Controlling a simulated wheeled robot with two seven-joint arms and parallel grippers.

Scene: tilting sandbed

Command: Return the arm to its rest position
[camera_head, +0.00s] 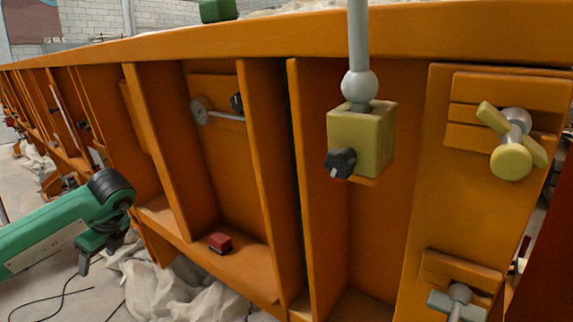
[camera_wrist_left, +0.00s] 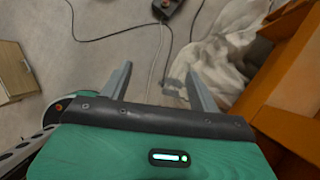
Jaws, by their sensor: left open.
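My left arm, green with a black joint, comes in from the left in the head view. Its gripper (camera_head: 101,256) points down beside the orange sandbed frame (camera_head: 270,155), over the floor and apart from the frame. In the left wrist view the two grey fingers of this gripper (camera_wrist_left: 160,85) stand wide apart with nothing between them. Beyond them lie bare floor and cables. My right gripper is in neither view.
A yellow block (camera_head: 362,140) with a black knob and a grey rod is on the frame. A yellow-handled valve (camera_head: 511,158) is at right. A small red block (camera_head: 220,243) lies on a ledge. Pale cloth (camera_head: 165,287) and cables (camera_head: 60,297) lie on the floor.

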